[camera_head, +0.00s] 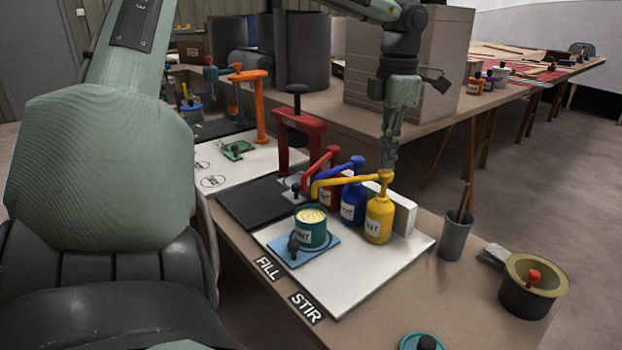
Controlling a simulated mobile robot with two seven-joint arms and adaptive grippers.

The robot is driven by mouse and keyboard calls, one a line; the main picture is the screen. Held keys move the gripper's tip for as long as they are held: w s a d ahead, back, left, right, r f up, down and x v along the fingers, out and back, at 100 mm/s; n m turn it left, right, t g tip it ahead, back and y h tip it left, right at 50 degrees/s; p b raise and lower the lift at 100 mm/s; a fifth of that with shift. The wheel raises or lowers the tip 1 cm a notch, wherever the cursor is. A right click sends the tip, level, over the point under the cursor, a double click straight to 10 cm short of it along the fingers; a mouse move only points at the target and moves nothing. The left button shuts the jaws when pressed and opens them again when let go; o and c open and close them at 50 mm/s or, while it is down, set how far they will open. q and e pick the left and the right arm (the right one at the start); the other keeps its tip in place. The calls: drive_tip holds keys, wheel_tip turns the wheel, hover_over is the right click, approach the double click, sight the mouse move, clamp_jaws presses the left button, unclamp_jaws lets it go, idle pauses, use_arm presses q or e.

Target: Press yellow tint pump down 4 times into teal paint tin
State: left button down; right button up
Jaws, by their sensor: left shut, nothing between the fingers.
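The yellow tint pump (379,222) stands upright at the right end of a row of pump bottles. Its curved yellow spout reaches left over the teal paint tin (312,236). The tin is open and shows pale paint with a yellow swirl. It stands on a small blue plate (322,249) on the white board. My left gripper (387,164) points straight down, shut and empty, with its fingertips right at the top of the yellow pump head. I cannot tell whether they touch it. My right gripper is not in view.
A blue pump (351,206) and a red pump (329,192) stand close beside the yellow one. A grey cup (455,238) with sticks and a dark pot (527,297) are to the right. A red press (300,135) stands behind. The white board's front (350,290) is clear.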

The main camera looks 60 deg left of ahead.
use_arm(q)
drive_tip(key=shift+f+b, duration=0.75)
drive_tip(key=shift+f, duration=0.5)
drive_tip(key=shift+r, duration=0.15)
drive_tip(key=shift+r+p, duration=1.2)
drive_tip(key=shift+r, duration=0.3)
wheel_tip(320, 180, up, 6)
drive_tip(key=p, duration=0.4)
